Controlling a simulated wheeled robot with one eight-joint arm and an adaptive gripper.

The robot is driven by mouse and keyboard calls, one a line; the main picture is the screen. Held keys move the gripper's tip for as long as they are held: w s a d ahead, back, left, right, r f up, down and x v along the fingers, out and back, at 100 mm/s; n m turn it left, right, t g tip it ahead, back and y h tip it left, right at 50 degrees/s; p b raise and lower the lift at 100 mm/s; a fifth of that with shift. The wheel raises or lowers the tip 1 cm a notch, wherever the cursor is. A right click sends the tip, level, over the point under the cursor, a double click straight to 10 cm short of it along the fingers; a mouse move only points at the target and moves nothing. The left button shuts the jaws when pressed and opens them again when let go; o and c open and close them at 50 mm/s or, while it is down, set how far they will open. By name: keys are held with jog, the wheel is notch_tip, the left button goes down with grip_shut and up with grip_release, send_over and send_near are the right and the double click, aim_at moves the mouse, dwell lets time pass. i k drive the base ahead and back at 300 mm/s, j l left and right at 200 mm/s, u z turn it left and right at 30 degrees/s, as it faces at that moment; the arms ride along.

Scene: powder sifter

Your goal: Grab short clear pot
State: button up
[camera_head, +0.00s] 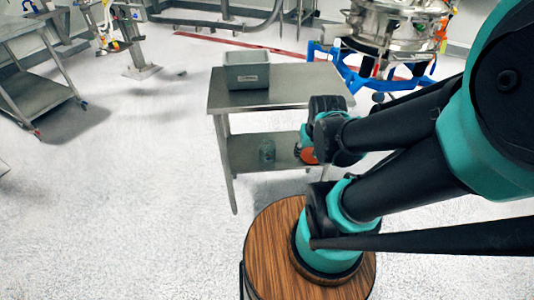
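A short clear pot (267,150), greenish and see-through, stands on the lower shelf of the steel table, left of my arm. My arm reaches in from the right, and its wrist (326,122) is by the table's right side, in front of the shelf. I cannot make out my gripper's fingers; the wrist may hide them. An orange-red piece shows just below the wrist; I cannot tell whether it belongs to my arm or lies on the shelf. Nothing touches the visible part of the pot.
The steel table (290,92) carries a grey bin (246,71) at its top left. A steel sifter (390,28) with a blue frame stands behind right. A steel cart (40,95) is at far left. The speckled floor left of the table is clear.

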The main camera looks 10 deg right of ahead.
aim_at(268, 148)
jog(key=j+z, duration=0.15)
jog(key=j, duration=0.3)
jog(key=k+j+z, duration=0.15)
jog(key=j, duration=0.25)
jog(key=j+z, duration=0.15)
jog(key=j, duration=0.3)
jog(key=k+j+z, duration=0.15)
jog(key=j, duration=0.25)
jog(key=k+j+z, duration=0.15)
jog(key=j, duration=0.25)
jog(key=k+j+z, duration=0.15)
jog(key=j, duration=0.25)
jog(key=k+j+z, duration=0.15)
jog(key=j, duration=0.2)
jog(key=i, duration=0.05)
